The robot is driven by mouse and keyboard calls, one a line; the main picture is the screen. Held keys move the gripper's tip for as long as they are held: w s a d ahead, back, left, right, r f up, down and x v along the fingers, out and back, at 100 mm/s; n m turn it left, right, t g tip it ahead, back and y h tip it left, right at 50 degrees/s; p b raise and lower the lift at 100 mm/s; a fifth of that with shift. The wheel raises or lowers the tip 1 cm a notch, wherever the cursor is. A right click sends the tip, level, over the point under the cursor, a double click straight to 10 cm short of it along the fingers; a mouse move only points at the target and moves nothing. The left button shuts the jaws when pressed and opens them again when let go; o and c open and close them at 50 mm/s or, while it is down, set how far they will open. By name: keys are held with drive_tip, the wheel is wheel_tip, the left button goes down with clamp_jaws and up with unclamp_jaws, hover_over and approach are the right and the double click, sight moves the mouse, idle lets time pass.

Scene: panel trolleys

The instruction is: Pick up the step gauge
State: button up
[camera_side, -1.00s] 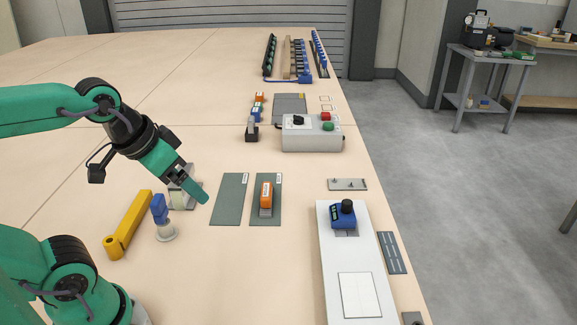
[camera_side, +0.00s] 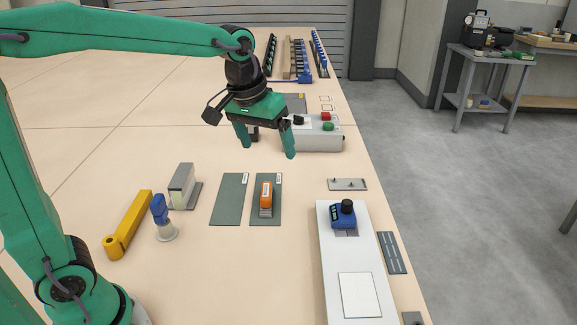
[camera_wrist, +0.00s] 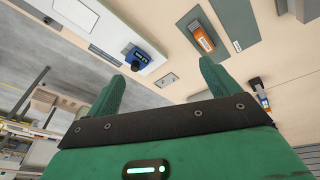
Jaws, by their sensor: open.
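A blue device with a black knob and a small display, which looks like the step gauge (camera_side: 344,217), stands on a long white panel (camera_side: 336,261) at the right side of the table. The step gauge also shows in the wrist view (camera_wrist: 139,59), at the edge of the white panel (camera_wrist: 92,20). My gripper (camera_side: 268,150) is open and empty, with its fingers pointing down, above the table. It is behind and to the left of the step gauge, well apart from it. In the wrist view my gripper (camera_wrist: 163,74) shows both fingers spread.
An orange-topped tool (camera_side: 266,196) rests on a green-grey plate. A control box (camera_side: 312,135) with red and green buttons stands close behind my gripper. A small metal plate (camera_side: 347,184) lies behind the white panel. A yellow bar (camera_side: 128,224) and grey block (camera_side: 182,185) are at left.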

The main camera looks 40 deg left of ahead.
drive_tip(key=w+d+f+n+g, duration=0.1)
drive_tip(key=w+d+f, duration=0.15)
drive_tip(key=w, duration=0.25)
drive_tip(key=w+d+f, duration=0.1)
drive_tip(key=w+f, duration=0.2)
drive_tip(key=w, duration=0.2)
drive_tip(key=n+g, duration=0.2)
hover_over(344, 200)
drive_tip(key=f, duration=0.9)
drive_tip(key=shift+s+a+f, duration=0.15)
drive_tip(key=shift+s+f, duration=0.1)
drive_tip(key=shift+s, duration=0.1)
drive_tip(key=shift+w+d+f, duration=0.2)
drive_tip(key=shift+w+f, duration=0.05)
drive_tip(key=shift+f, duration=4.2)
drive_tip(key=c, duration=1.3)
drive_tip(key=shift+r, duration=0.1)
